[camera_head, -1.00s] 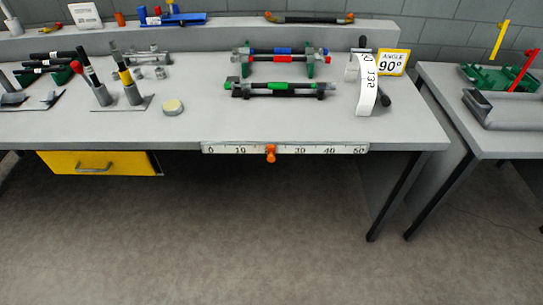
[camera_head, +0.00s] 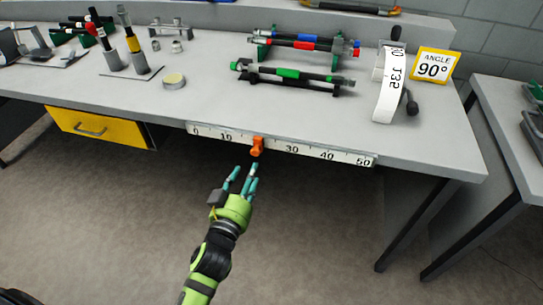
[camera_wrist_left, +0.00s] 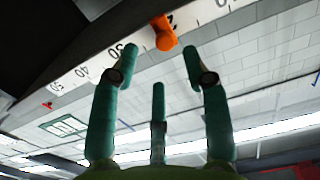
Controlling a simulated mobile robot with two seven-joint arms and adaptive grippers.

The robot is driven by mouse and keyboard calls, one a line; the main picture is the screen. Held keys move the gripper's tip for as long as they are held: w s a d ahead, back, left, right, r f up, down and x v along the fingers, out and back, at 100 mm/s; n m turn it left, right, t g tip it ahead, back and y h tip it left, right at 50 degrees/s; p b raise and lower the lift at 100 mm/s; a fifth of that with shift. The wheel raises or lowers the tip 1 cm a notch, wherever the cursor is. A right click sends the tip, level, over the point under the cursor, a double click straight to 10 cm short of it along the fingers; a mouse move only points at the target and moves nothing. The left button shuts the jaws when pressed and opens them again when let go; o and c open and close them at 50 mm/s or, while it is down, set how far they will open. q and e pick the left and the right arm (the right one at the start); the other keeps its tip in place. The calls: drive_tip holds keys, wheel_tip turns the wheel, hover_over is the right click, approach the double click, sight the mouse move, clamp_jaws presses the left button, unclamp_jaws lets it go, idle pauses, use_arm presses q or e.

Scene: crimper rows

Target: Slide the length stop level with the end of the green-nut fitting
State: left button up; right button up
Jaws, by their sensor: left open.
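The orange length stop (camera_head: 257,146) sits on the white ruler (camera_head: 325,151) along the bench's front edge, between the 10 and 30 marks, near 20. The front hose assembly (camera_head: 312,78) lies on a dark rack on the bench, with a green nut (camera_head: 236,66) at its left end and a green band mid-length. My left gripper (camera_head: 246,172) is open and empty, its fingers pointing up just below the stop. In the left wrist view the stop (camera_wrist_left: 163,33) appears beyond and between the spread fingertips (camera_wrist_left: 162,50), apart from them. My right gripper is out of view.
A second hose with red and blue parts (camera_head: 305,43) lies behind. A white curled tape (camera_head: 388,98) and a yellow 90° sign (camera_head: 433,64) stand at right. A yellow drawer (camera_head: 98,127) hangs under the bench at left. The space in front of the ruler is otherwise free.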

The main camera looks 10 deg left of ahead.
sight(254, 153)
use_arm(q)
drive_tip(key=w, duration=0.4)
drive_tip(key=w+r, duration=0.1)
drive_tip(key=w, duration=0.1)
drive_tip(key=shift+a, duration=0.1)
drive_tip(key=shift+w, duration=0.35)
drive_tip(key=shift+w+f, duration=0.1)
drive_tip(key=shift+w, duration=0.05)
drive_tip(key=shift+c, duration=0.4)
clamp_jaws()
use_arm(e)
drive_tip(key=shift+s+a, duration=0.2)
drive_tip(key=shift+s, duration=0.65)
